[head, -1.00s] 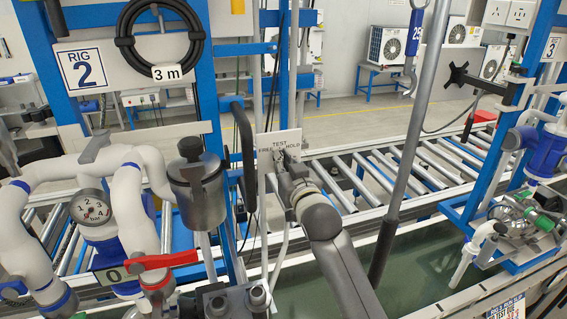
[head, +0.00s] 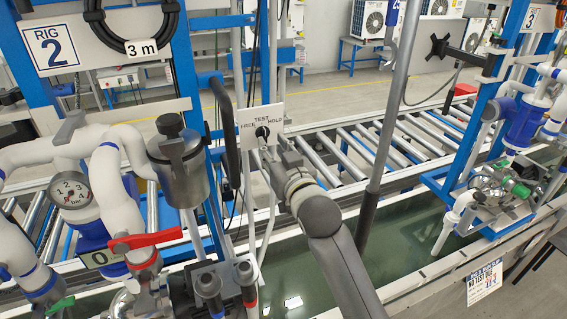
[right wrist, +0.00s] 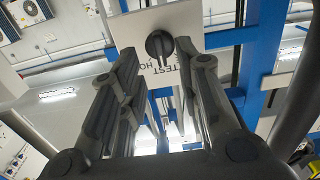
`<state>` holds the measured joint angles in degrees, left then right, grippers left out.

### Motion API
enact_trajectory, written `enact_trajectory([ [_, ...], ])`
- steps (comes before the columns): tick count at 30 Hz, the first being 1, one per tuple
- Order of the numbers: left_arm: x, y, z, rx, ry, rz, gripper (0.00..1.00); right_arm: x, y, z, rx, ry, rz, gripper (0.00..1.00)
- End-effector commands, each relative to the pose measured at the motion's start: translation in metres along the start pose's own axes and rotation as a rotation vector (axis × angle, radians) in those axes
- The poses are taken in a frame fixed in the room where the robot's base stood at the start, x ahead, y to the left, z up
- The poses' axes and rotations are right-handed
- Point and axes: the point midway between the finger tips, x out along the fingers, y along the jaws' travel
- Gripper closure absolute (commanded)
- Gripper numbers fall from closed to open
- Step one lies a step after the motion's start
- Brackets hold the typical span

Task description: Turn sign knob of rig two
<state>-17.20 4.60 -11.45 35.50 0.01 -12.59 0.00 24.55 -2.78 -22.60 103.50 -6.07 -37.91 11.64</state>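The sign knob (head: 262,132) is a dark round knob on the white TEST sign (head: 245,116) of rig two, with FREE at its left and HOLD at its right. My right gripper (head: 274,156) is just below and in front of the sign. In the right wrist view, its two fingers (right wrist: 156,72) are spread, with the knob (right wrist: 159,46) just beyond the gap between the tips; I see no contact. The knob's grip bar runs roughly down that picture; which word it marks is hard to tell. My left gripper is not in view.
At left stand the RIG 2 plate (head: 51,48), white pipes, a gauge (head: 71,191) and a red lever (head: 146,239). A grey metal canister (head: 180,168) is left of the sign. A grey pole (head: 378,140) rises at right, and a water tank (head: 410,238) lies below.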

Motion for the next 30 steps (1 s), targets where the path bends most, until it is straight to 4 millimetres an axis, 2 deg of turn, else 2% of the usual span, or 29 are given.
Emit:
enact_trajectory([
  [6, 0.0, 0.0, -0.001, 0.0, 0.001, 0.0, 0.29, -0.037, 0.0, 0.0, 0.001, 0.0, 0.0, 0.69],
  [12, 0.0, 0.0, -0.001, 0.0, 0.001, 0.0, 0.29, -0.058, 0.0, 0.001, 0.0, -0.001, 0.0, 0.69],
  [26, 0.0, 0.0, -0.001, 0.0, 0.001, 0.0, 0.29, -0.064, 0.001, 0.001, 0.0, -0.004, 0.001, 0.69],
  [29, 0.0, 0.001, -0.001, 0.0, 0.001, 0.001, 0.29, -0.071, 0.005, 0.017, 0.005, -0.044, 0.012, 0.69],
  [30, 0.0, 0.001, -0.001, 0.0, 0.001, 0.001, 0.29, -0.077, 0.009, 0.03, 0.01, -0.079, 0.021, 0.69],
])
